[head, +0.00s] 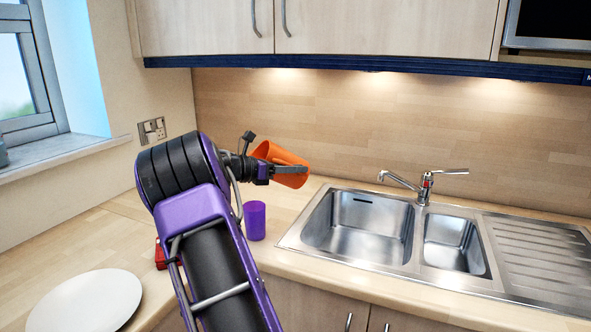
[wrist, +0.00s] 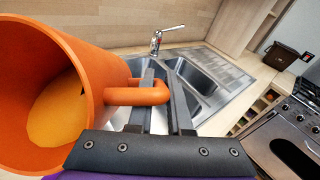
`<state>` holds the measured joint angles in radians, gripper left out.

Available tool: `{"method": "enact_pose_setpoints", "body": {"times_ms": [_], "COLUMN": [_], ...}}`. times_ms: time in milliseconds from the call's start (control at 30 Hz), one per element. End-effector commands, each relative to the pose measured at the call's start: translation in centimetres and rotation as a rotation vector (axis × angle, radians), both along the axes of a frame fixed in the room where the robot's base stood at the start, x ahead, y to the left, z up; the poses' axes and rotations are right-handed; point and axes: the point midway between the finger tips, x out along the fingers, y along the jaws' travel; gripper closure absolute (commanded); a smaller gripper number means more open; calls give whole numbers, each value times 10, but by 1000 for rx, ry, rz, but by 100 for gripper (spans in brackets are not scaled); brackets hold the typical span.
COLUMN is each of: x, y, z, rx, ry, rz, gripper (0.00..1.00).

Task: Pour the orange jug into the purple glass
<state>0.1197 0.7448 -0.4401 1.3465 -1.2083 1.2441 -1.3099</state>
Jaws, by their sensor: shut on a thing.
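The orange jug (head: 277,154) is in my gripper (head: 290,169), raised above the worktop and tilted in the head view. In the wrist view the jug (wrist: 95,65) fills the left side with its open mouth facing the camera. A paler orange-yellow area shows inside; I cannot tell whether it is contents or the jug's bottom. My gripper's fingers (wrist: 160,100) are shut on the jug's handle (wrist: 140,95). The purple glass (head: 255,221) stands upright on the worktop, below the jug in the head view. The glass does not show in the wrist view.
A steel double sink (head: 400,240) with a tap (head: 425,184) lies right of the glass. A white plate (head: 85,302) and a partly hidden red object (head: 160,256) are at left. Wall cupboards (head: 320,25) hang above. The wrist view shows an oven (wrist: 285,140) at right.

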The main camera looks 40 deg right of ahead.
Motion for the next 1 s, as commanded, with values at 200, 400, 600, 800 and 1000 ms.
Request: {"method": "enact_pose_setpoints", "body": {"times_ms": [200,400,600,800,1000], "x": [0,1,1,1,1], "y": [0,2,3,3,3], "z": [1,-2,-1,-1,-1], "rx": [-7,-66,-122,-122,-121], "ry": [0,24,45,43,42], "rz": [0,-1,-3,-3,-3], "gripper": [100,100,100,100,100]}}
